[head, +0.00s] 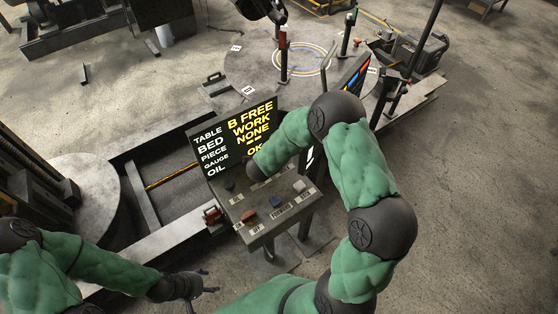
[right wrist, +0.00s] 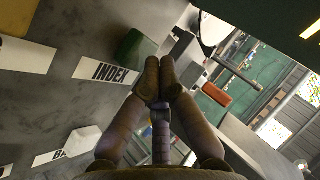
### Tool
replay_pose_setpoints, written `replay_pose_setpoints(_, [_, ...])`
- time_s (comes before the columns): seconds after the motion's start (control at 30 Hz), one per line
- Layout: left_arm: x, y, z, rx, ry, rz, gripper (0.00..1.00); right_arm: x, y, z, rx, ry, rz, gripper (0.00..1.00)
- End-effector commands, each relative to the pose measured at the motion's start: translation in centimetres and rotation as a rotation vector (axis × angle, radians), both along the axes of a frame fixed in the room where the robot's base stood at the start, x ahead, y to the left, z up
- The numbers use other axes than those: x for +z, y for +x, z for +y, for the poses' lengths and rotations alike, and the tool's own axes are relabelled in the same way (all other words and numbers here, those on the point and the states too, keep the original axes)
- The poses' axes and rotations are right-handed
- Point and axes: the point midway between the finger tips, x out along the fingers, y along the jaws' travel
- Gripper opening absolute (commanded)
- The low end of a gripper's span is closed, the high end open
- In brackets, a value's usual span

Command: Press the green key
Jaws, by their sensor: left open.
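The green key (right wrist: 136,48) shows in the right wrist view as a green block beside the INDEX label (right wrist: 110,72) on the grey console panel. In the head view I cannot make it out; my right arm covers part of the console (head: 262,238). My right gripper (right wrist: 161,76) has its fingertips together with nothing seen between them. In the picture the tips lie just right of and below the green key; I cannot tell whether they touch it. My left gripper (head: 198,287) is open and empty at the lower left, away from the console.
A lit display (head: 240,135) stands behind the keys. A blue key (head: 276,202), an orange key (head: 249,215) and a white key (head: 299,186) sit on the console. A round table (head: 250,72) lies behind. Open concrete floor is at the right.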

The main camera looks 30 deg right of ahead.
Motion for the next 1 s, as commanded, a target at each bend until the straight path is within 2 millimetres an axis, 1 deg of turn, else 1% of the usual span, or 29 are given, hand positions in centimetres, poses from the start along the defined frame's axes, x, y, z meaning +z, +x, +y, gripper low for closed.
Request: replay_pose_setpoints(1.0, [-0.64,0.01,0.01,0.000,0.000,0.000,0.63,-0.99,-0.02,0.00,0.001,0.000,0.001,0.00])
